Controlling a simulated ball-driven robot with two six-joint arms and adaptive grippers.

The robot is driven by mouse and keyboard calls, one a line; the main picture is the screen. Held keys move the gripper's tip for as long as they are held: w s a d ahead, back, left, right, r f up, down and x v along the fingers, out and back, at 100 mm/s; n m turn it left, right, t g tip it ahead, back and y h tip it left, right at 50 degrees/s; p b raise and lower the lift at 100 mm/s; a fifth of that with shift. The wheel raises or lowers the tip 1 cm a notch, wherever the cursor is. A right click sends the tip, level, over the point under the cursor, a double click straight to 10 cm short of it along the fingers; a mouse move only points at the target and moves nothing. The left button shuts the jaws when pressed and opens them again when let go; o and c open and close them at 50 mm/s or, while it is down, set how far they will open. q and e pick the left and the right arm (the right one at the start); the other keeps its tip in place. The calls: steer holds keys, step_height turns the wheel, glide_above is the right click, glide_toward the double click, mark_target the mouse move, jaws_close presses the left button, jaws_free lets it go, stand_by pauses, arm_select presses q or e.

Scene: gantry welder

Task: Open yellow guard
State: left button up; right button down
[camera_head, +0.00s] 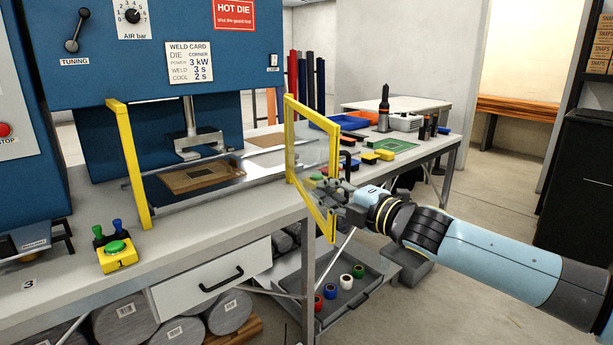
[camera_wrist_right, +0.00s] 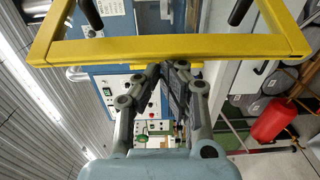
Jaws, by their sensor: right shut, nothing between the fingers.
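The yellow guard (camera_head: 335,180) is a yellow frame with a clear panel. It stands swung out from the right side of the press opening, so the front is uncovered between it and a yellow post (camera_head: 128,165). A black handle (camera_head: 347,158) shows on its right face. My right gripper (camera_head: 345,198) is shut and empty beside that face, below the handle's top. In the right wrist view the guard's yellow bar (camera_wrist_right: 170,50) crosses above the shut fingertips (camera_wrist_right: 165,68); I cannot tell whether they touch. My left gripper is not in view.
A brown workpiece (camera_head: 200,178) lies on the die plate under the press head (camera_head: 200,143). A side table (camera_head: 440,143) holds tools behind the guard. A grey tray (camera_head: 345,300) with tape rolls is below.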

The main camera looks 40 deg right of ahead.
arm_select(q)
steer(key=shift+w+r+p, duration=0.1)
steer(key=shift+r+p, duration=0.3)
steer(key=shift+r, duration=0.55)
arm_select(e)
steer(key=s+d+y, duration=0.1)
steer(key=s+d, duration=0.3)
steer(key=d, duration=1.1)
steer(key=shift+r+n, duration=0.3)
steer(key=shift+r, duration=0.05)
